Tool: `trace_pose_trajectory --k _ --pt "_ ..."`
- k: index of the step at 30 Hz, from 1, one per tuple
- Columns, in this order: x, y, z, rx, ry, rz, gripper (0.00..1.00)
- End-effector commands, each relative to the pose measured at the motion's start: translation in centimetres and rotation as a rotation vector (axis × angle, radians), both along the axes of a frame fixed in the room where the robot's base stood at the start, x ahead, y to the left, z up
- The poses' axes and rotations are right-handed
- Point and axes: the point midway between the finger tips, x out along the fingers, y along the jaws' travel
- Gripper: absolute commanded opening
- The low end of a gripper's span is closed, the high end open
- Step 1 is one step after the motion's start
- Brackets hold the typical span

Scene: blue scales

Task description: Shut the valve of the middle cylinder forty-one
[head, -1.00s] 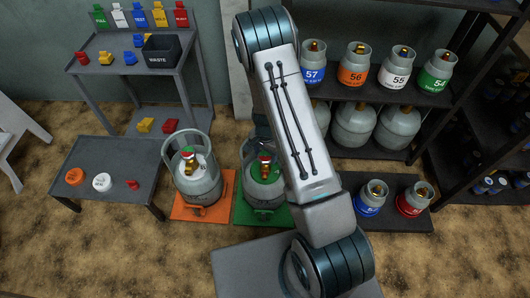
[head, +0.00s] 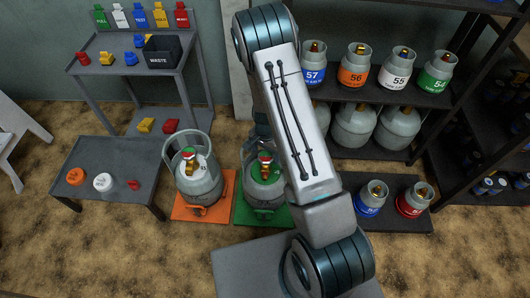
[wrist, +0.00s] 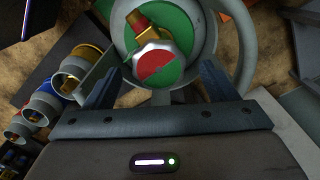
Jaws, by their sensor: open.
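A grey gas cylinder with a green top (head: 262,190) stands upright on a green mat (head: 243,212), partly hidden behind my arm. It is the middle one by position, but I cannot read its number. In the wrist view its round valve knob (wrist: 158,63), half red and half green, sits on a brass valve (wrist: 140,24) inside the grey collar (wrist: 247,55). My gripper (wrist: 158,78) is open, with one finger on each side of the knob. I cannot tell whether either finger touches it. The gripper is hidden in the head view.
Another cylinder (head: 196,185) stands on an orange mat (head: 222,207) to the left. A low table (head: 125,160) holds an orange disc, a white disc and a red piece. Small cylinders with blue (head: 370,205) and red (head: 411,205) bands stand at the right. Shelves stand behind.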

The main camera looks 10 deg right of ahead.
Motion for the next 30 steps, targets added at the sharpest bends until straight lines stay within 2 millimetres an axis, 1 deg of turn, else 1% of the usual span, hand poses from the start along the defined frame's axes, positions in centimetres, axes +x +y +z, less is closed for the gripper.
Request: trace_pose_trajectory --k 1,9,12,15,18,21,30 --pt "0.0 0.0 1.2 0.000 -0.001 0.001 0.79" --pt "0.1 0.1 7.5 0.000 -0.006 0.001 0.79" --pt "0.1 0.1 9.5 0.000 -0.004 0.002 0.79" --pt "0.1 0.1 11.1 0.000 -0.004 0.000 0.79" --pt "0.2 0.1 12.2 0.000 -0.006 0.001 0.79" --pt "0.1 0.1 12.7 0.000 -0.003 0.001 0.79" --pt "0.1 0.1 12.8 0.000 -0.003 0.001 0.79"
